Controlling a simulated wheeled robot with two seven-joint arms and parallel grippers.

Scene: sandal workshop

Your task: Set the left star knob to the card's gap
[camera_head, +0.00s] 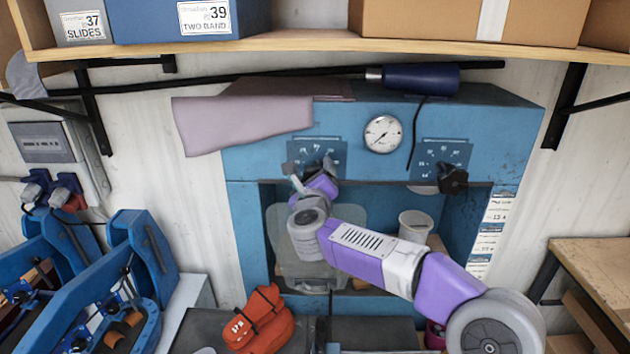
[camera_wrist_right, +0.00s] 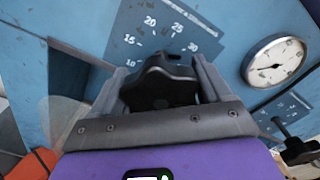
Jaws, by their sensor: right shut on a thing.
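The left star knob (camera_wrist_right: 163,82) is black and fills the space between the fingers of my right gripper (camera_wrist_right: 160,90) in the right wrist view. The gripper is shut on it, one finger on each side. In the head view my right gripper (camera_head: 311,176) is at the left dial plate (camera_head: 332,148) and mostly hides the knob. The plate's marks 10 to 30 show around the knob in the wrist view; its pointer is not clear. White cards (camera_head: 496,212) hang on the blue machine's right edge; one seems to read 13, the rest is too small. My left gripper is not seen.
The right star knob (camera_head: 453,180) sits on its own plate beyond the round gauge (camera_head: 383,134). A blue-handled tool (camera_head: 420,77) and a pinkish sheet (camera_head: 240,118) lie on top of the machine. A white cup (camera_head: 415,226) stands in the opening. Orange gloves (camera_head: 260,325) lie below.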

